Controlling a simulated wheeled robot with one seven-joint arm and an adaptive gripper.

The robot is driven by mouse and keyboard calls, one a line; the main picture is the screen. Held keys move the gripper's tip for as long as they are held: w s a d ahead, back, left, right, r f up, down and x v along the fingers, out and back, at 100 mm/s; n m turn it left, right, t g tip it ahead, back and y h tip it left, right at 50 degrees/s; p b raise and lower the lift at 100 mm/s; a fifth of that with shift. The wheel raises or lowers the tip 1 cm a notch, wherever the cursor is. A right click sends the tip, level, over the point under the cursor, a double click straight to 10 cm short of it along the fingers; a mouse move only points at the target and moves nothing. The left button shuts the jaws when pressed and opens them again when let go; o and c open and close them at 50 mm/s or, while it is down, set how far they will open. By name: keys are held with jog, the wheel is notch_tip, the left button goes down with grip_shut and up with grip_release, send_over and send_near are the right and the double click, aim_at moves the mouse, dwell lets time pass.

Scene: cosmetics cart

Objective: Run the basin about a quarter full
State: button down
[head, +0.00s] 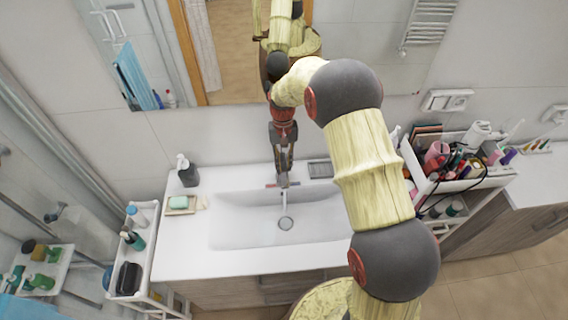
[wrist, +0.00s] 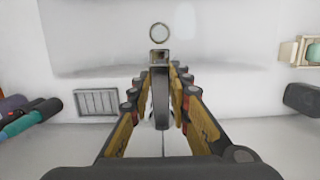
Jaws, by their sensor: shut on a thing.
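The white basin (head: 240,222) is set in a white counter and shows in the wrist view (wrist: 105,45). Its round drain (head: 286,223) shows in both views, also at the top of the wrist view (wrist: 160,32).
A dark soap dispenser (head: 187,172) and a soap dish (head: 181,210) stand left of the basin. A grey grate (head: 320,170) lies right of the tap. A crowded cosmetics cart (head: 455,180) stands at the right. A bottle cart (head: 145,255) stands at the left.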

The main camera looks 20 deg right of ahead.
aim_at(283, 161)
jog(key=shift+w+r+g, duration=0.2)
jog(key=shift+r+g, duration=0.05)
jog(key=shift+g, duration=0.05)
jog(key=c, duration=1.6)
grip_release()
jog(key=shift+c, duration=0.2)
jog(key=v, duration=1.2)
jog(key=shift+d, duration=0.1)
jog(key=shift+c, duration=0.2)
